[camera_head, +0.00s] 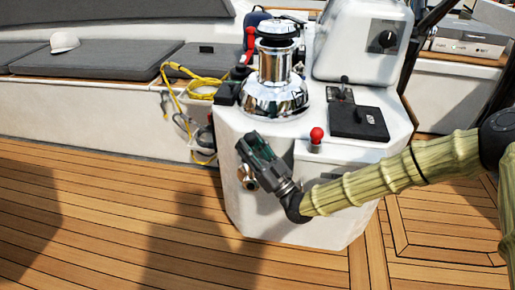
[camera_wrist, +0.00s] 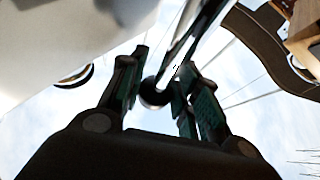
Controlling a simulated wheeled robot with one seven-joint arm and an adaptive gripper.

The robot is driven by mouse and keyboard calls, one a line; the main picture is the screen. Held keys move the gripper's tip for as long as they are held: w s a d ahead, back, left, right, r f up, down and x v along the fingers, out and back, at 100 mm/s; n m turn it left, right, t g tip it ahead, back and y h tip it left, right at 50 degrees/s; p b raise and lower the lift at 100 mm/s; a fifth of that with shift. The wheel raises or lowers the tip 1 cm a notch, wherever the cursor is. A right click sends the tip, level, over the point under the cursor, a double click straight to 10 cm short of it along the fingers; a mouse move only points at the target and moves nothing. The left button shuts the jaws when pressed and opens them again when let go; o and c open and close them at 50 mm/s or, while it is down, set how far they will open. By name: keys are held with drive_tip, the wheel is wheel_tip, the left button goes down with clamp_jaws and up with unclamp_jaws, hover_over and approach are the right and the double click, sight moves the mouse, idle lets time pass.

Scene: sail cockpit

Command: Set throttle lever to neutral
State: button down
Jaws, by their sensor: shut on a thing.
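My gripper (camera_head: 250,148) is at the near left side of the white pedestal, angled up and to the left. In the wrist view, its two fingers are shut on the throttle lever (camera_wrist: 190,35), a shiny metal bar with a dark rounded end (camera_wrist: 154,93) between the fingers. In the head view, the gripper hides most of the lever. A round metal fitting (camera_head: 245,178) shows just below and left of the fingers on the pedestal's side. The lever's exact angle cannot be told.
The pedestal (camera_head: 300,220) carries a chrome winch (camera_head: 274,75), a red-knobbed lever (camera_head: 317,136), a small black joystick (camera_head: 345,83) and a black panel (camera_head: 358,122). Yellow rope (camera_head: 192,80) hangs to the left. The wooden deck (camera_head: 100,210) in front is clear.

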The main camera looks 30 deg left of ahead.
idle(0.3)
drive_tip(key=c, duration=1.1)
unclamp_jaws()
drive_tip(key=v, duration=1.2)
